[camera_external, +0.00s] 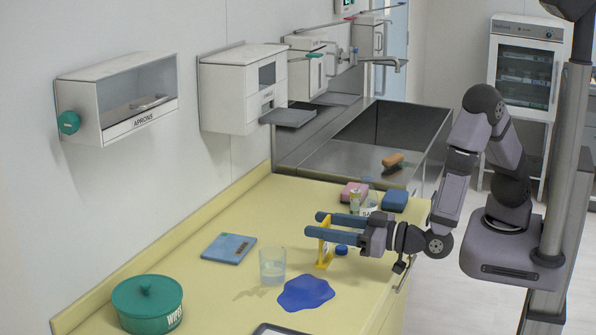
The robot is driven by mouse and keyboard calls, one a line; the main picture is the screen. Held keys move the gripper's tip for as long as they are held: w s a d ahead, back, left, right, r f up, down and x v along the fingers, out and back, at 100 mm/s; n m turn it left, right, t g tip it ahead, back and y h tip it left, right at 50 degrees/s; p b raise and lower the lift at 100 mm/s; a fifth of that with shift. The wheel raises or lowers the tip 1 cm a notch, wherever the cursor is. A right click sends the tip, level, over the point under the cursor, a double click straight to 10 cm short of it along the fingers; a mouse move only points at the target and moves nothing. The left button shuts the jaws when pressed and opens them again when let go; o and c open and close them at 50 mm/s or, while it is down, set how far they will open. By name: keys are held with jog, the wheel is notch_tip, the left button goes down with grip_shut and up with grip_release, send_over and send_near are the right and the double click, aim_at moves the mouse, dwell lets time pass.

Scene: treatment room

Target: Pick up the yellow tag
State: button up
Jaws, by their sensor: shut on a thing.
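The yellow tag (325,253) is upright at the blue fingertips of my gripper (317,224), above the right part of the yellow counter. My gripper reaches in from the right and is shut on the tag. The fingers cover the tag's upper part. The tag's lower end is close to the counter top; I cannot tell whether it touches.
A clear cup (272,266) stands left of the tag, with a blue puddle-shaped patch (306,292) in front. A blue pad (229,248) and green wipes tub (147,304) are farther left. A steel sink (345,168) lies behind.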

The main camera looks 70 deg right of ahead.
jog(key=shift+r, duration=3.15)
